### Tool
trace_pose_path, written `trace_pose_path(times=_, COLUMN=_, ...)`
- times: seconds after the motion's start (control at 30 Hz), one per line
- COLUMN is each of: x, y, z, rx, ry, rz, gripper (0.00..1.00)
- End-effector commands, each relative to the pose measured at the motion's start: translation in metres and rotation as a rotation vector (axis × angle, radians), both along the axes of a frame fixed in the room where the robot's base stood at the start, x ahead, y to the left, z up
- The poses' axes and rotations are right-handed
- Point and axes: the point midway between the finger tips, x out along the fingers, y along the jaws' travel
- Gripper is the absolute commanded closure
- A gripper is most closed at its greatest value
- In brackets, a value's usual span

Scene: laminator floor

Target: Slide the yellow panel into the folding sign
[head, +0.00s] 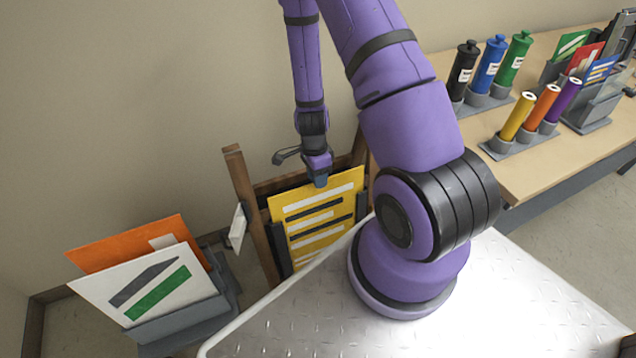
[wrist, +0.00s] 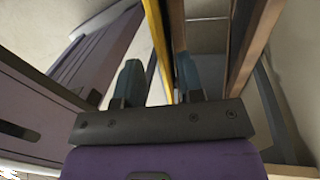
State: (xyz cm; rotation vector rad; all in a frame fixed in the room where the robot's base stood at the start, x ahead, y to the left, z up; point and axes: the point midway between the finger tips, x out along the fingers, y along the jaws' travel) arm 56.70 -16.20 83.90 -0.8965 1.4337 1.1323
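The yellow panel (head: 290,207) with white and dark stripes stands between the side posts of the wooden folding sign (head: 243,190) in the head view. Dark rails (head: 280,250) flank it, and its lower part is hidden behind my base. My gripper (head: 320,183) is at the panel's top edge. In the wrist view the panel shows edge-on as a yellow strip (wrist: 158,42) between the two fingers of my gripper (wrist: 158,82). The fingers are apart, with a visible gap on the left and the right finger close to the panel.
A grey rack (head: 185,318) at lower left holds an orange panel (head: 130,243) and a white panel (head: 150,285). A white tag (head: 238,228) hangs at the sign's left post. A workbench (head: 520,170) with bottles, rolls and cards stands at right. The wall is close behind the sign.

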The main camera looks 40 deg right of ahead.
Motion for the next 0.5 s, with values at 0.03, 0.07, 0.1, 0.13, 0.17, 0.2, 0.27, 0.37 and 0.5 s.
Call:
trace_pose_path(times=0.03, x=0.003, y=-0.001, z=0.009, rx=-0.003, ry=-0.003, rz=0.001, gripper=0.65)
trace_pose_path(times=0.07, x=0.003, y=-0.001, z=0.014, rx=-0.003, ry=-0.003, rz=0.001, gripper=0.65)
trace_pose_path(times=0.1, x=0.004, y=-0.001, z=0.02, rx=-0.002, ry=-0.004, rz=0.001, gripper=0.65)
trace_pose_path(times=0.13, x=0.005, y=-0.001, z=0.025, rx=-0.002, ry=-0.004, rz=0.001, gripper=0.65)
trace_pose_path(times=0.17, x=0.006, y=-0.002, z=0.029, rx=-0.002, ry=-0.004, rz=0.0, gripper=0.65)
trace_pose_path(times=0.2, x=0.007, y=-0.002, z=0.035, rx=-0.002, ry=-0.004, rz=0.0, gripper=0.65)
trace_pose_path(times=0.27, x=0.008, y=-0.002, z=0.044, rx=-0.002, ry=-0.004, rz=0.0, gripper=0.65)
trace_pose_path(times=0.37, x=0.01, y=-0.002, z=0.057, rx=-0.002, ry=-0.003, rz=0.0, gripper=0.65)
trace_pose_path(times=0.5, x=0.012, y=-0.003, z=0.069, rx=-0.001, ry=-0.001, rz=0.0, gripper=0.65)
